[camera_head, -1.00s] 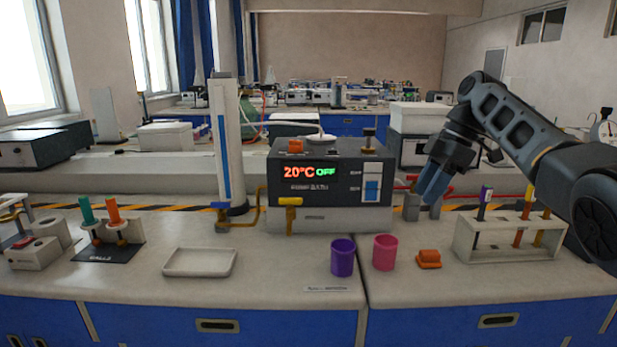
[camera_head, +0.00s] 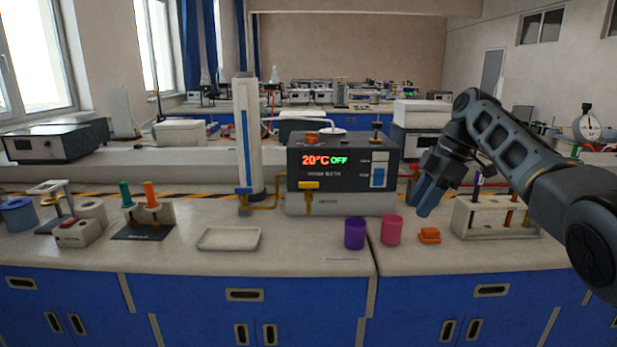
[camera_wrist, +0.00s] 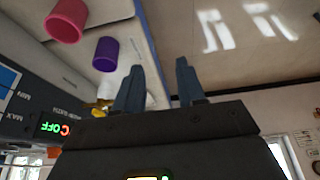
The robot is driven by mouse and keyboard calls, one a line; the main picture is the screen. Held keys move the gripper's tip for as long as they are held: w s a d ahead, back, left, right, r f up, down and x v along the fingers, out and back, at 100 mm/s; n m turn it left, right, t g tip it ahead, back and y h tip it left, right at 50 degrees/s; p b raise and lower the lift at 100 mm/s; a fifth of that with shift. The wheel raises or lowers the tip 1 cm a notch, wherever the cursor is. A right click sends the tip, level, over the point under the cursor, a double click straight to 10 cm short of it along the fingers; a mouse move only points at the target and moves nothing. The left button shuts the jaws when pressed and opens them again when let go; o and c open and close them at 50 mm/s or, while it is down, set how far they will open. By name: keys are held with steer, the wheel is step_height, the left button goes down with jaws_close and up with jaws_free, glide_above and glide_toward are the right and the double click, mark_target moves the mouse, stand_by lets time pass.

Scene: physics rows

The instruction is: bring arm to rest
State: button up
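My gripper (camera_head: 428,205) hangs at the end of my raised arm at the right of the head view, its blue fingers pointing down and left. In the wrist view my gripper (camera_wrist: 158,68) shows two separate fingers with an empty gap between them. It is open and holds nothing.
A purple cup (camera_head: 355,233), a pink cup (camera_head: 391,230) and an orange block (camera_head: 429,235) stand near the bench front. A rack (camera_head: 485,222) with several upright items is at right. A white tray (camera_head: 229,239) and a stand with green and orange handles (camera_head: 147,214) are left.

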steer(key=s+a+f+m+t, duration=0.1)
steer(key=s+a+f+m, duration=0.15)
steer(key=f, duration=0.65)
steer(key=s+a+f+m+t, duration=0.1)
steer(key=a+f, duration=0.2)
steer(key=f, duration=0.5)
steer(key=s+a+f+m+t, duration=0.1)
steer(key=s+a+f, duration=0.1)
steer(key=f, duration=0.7)
steer(key=s+a+f+m+t, duration=0.3)
steer(key=s+f+m+t, duration=0.15)
steer(key=s+f, duration=1.05)
steer(key=s+d+r+m+t+h+p, duration=0.1)
steer(key=s+d+r+m+t+h, duration=0.15)
steer(key=s, duration=1.05)
steer(key=s+d+r+m+t+h, duration=0.1)
steer(key=s+r+m, duration=0.3)
steer(key=s, duration=1)
steer(key=s+d+r+m+t, duration=0.1)
steer(key=s+d+r+t, duration=0.1)
steer(key=s+r, duration=0.5)
steer(key=s+d+r+m+t+h, duration=0.1)
steer(key=s+d+r, duration=0.1)
steer(key=s+r, duration=0.6)
step_height(320, 180, up, 8)
steer(key=shift+d+f+t, duration=0.15)
steer(key=shift+t, duration=0.25)
